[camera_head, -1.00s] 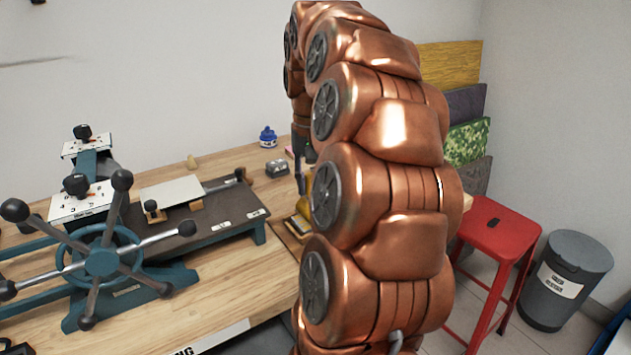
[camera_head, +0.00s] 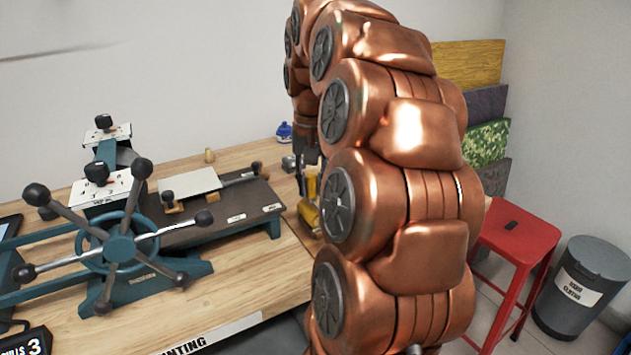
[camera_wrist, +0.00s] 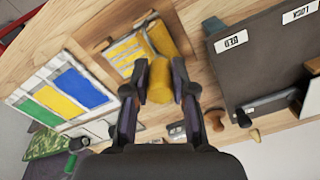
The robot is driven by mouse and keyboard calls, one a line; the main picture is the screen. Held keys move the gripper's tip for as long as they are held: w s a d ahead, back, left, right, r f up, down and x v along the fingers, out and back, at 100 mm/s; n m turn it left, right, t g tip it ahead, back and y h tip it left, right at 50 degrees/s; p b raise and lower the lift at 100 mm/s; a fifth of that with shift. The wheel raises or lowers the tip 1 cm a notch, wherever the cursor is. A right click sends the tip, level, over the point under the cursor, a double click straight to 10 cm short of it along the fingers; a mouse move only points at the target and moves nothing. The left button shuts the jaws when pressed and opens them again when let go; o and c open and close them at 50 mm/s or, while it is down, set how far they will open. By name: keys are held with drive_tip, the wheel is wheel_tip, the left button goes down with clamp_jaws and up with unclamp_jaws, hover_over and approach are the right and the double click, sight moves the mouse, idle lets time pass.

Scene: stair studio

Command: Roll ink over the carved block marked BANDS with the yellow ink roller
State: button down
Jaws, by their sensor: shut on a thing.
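My gripper (camera_wrist: 158,88) is shut on the yellow ink roller (camera_wrist: 158,82), which sits between its two dark fingers. The roller reaches over a carved block with yellow and pale stripes (camera_wrist: 124,52), in a wooden surround. I cannot tell whether the roller touches the block, and no BANDS marking is readable. In the head view the yellow roller (camera_head: 309,214) shows at the left edge of my arm, which hides most of the block area. A white-framed slab with green, yellow and blue ink patches (camera_wrist: 62,97) lies left of the block in the wrist view.
A teal press with a spoked wheel (camera_head: 120,248) stands on the wooden table (camera_head: 225,290), beside a dark bed (camera_head: 235,203). A red stool (camera_head: 515,240) and grey bin (camera_head: 580,285) stand on the floor at right. Small tools (camera_wrist: 213,113) lie near the gripper.

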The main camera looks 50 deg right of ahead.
drive_tip(key=shift+s+d+p, duration=0.15)
drive_tip(key=shift+s+d, duration=0.35)
drive_tip(key=shift+d, duration=0.95)
drive_tip(key=shift+s+d+p, duration=0.15)
drive_tip(key=shift+s+d, duration=0.35)
drive_tip(key=shift+d, duration=0.95)
drive_tip(key=shift+s+d+p, duration=0.15)
drive_tip(key=shift+s+d, duration=0.35)
drive_tip(key=shift+d, duration=0.95)
drive_tip(key=shift+w+a+b, duration=0.3)
drive_tip(key=shift+w+a, duration=0.2)
drive_tip(key=shift+a, duration=0.95)
drive_tip(key=shift+w+a+b, duration=0.35)
drive_tip(key=shift+w+a, duration=0.15)
drive_tip(key=shift+a, duration=0.95)
drive_tip(key=shift+w+a+b, duration=0.3)
drive_tip(key=shift+w+a, duration=0.2)
drive_tip(key=shift+a, duration=0.95)
drive_tip(key=shift+r+p, duration=1.75)
drive_tip(key=shift+r, duration=1.75)
